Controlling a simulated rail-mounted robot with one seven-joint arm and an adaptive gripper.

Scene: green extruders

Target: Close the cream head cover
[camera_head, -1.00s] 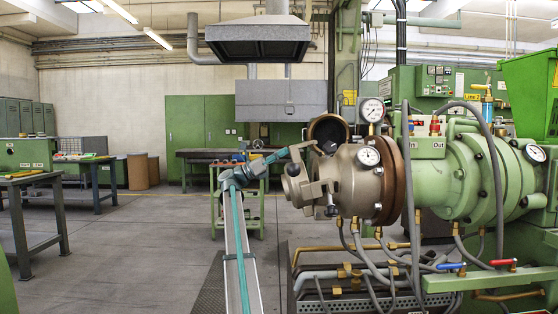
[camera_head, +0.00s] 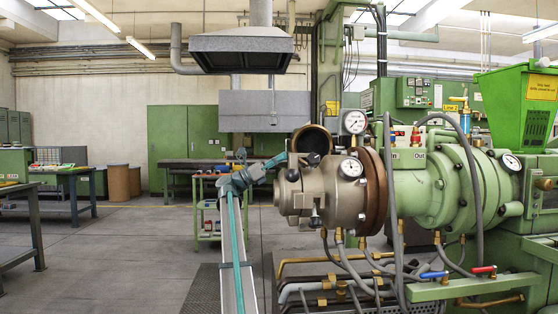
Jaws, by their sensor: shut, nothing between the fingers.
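The cream extruder head (camera_head: 340,192) stands right of centre, bolted to a brown flange. Its cream head cover (camera_head: 291,196) is at the head's left end and appears to sit against it, with no clear gap. A dark knob (camera_head: 293,175) and a lower dark handle (camera_head: 315,221) show there. My gripper (camera_head: 281,160) is shut and empty at the upper left of the cover. It overlaps the cover's edge in the picture; I cannot tell whether it touches. The far side of the cover is hidden.
A round, dark-faced part with a bronze rim (camera_head: 312,140) stands above the head. A green tool trolley (camera_head: 207,215) stands behind my arm. The floor at left (camera_head: 130,255) is clear.

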